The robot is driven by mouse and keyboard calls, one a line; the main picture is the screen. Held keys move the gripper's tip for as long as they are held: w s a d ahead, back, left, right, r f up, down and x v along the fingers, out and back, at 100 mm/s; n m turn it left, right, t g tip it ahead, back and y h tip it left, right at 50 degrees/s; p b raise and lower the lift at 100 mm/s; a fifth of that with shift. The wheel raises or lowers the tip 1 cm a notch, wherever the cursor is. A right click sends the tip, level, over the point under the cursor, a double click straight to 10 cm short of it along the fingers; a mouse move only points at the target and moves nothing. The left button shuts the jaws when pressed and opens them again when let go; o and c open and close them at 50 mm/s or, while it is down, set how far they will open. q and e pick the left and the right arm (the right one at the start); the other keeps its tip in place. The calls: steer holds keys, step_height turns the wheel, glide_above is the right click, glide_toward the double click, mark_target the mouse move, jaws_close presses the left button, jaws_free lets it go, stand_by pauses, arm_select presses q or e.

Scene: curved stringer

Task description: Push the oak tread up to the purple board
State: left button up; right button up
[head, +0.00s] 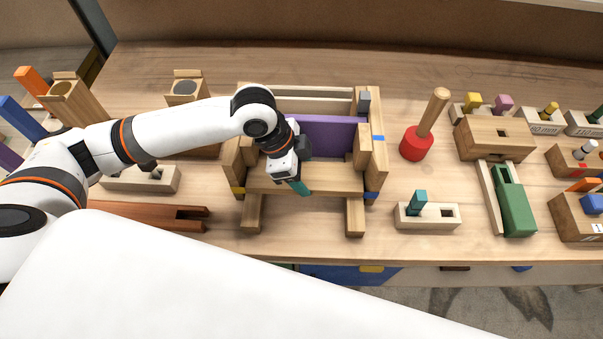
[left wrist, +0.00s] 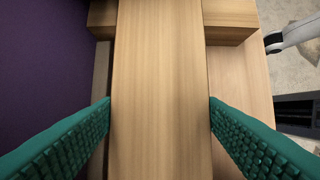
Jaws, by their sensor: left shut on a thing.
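The oak tread (head: 335,180) is a light wooden board lying across the front of the wooden stair frame (head: 377,160). The purple board (head: 328,133) stands upright behind it, between the frame's sides. My left gripper (head: 299,187) reaches down onto the tread, its teal fingers pointing at the front. In the left wrist view my left gripper (left wrist: 160,105) has one ridged teal finger along each long edge of the tread (left wrist: 160,60), shut on it. The purple board (left wrist: 40,75) is at the left there, with a narrow gap between it and the tread. My right gripper is out of view.
A red mallet (head: 416,143) with a wooden handle stands right of the frame. A pale block with a teal peg (head: 425,215) lies at front right, and a green piece (head: 515,207) is beyond it. A reddish-brown slotted piece (head: 160,215) lies at left. Bench space between is bare.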

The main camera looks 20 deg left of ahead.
arm_select(q)
steer(key=shift+w+a, duration=0.2)
steer(key=shift+w, duration=0.45)
steer(key=o, duration=1.3)
steer(key=shift+s, duration=0.1)
steer(key=shift+a+r, duration=0.2)
steer(key=shift+r, duration=0.2)
steer(key=v, duration=1.1)
